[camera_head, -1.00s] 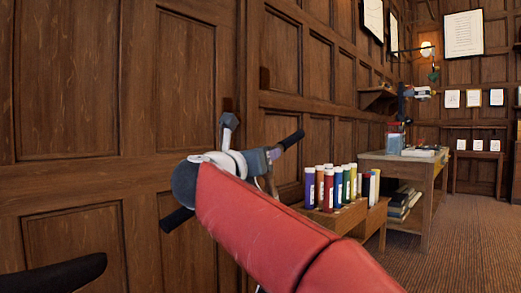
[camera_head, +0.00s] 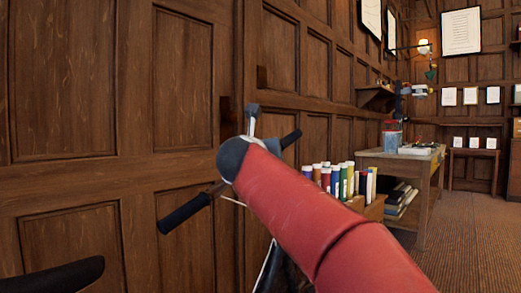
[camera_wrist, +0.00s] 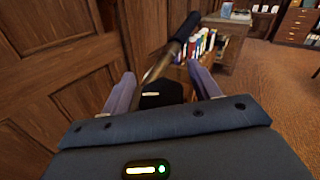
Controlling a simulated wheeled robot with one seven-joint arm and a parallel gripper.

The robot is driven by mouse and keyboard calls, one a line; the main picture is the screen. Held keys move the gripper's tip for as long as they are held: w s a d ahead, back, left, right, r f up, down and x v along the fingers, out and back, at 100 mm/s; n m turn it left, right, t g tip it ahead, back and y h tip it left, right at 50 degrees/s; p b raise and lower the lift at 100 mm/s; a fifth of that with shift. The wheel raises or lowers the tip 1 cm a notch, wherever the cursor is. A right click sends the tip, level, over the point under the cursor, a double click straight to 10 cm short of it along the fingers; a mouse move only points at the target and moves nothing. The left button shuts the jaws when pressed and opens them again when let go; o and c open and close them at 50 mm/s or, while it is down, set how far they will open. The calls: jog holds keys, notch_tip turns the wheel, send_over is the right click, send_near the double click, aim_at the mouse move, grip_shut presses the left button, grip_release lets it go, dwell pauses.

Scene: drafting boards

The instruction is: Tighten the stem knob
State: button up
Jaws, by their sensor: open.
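A handlebar with dark grips stands before the wall; its left grip (camera_head: 185,213) and right grip (camera_head: 292,137) show in the head view on either side of my red arm. My gripper (camera_wrist: 160,74) is open in the wrist view, its two pale fingers spread. A dark bar with a grip (camera_wrist: 182,32) runs up between and beyond the fingers. A black block-like part (camera_wrist: 161,94) lies low between them; I cannot tell whether it is the stem knob. In the head view my arm hides the handlebar's middle and my fingers.
A dark rounded shape (camera_head: 50,279) shows at the lower left. Several coloured tubes or books (camera_head: 340,180) stand behind my arm to the right, beside a wooden table (camera_head: 402,162). Panelled wall (camera_head: 70,110) lies close behind; carpet (camera_head: 470,235) is open at right.

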jog(key=c, duration=1)
jog(key=shift+o, duration=0.2)
jog(key=shift+m+h, duration=0.8)
jog(key=shift+h, duration=0.3)
jog(key=m+h, duration=0.1)
jog(key=m+g+h+p, duration=0.1)
jog(key=shift+d+r+m+h, duration=0.15)
jog(key=shift+m+h, duration=0.15)
jog(key=shift+h, duration=0.1)
jog(key=shift+s+d+m+g+h+p, duration=0.15)
jog(key=shift+m+g+h+p, duration=0.1)
jog(key=shift+m+h, duration=0.35)
jog(key=shift+w+d+m+g+h+p, duration=0.15)
jog(key=shift+m+h+p, duration=0.1)
jog(key=shift+m+h, duration=0.3)
jog(key=shift+s, duration=0.15)
jog(key=o, duration=1)
jog(key=shift+c, duration=0.2)
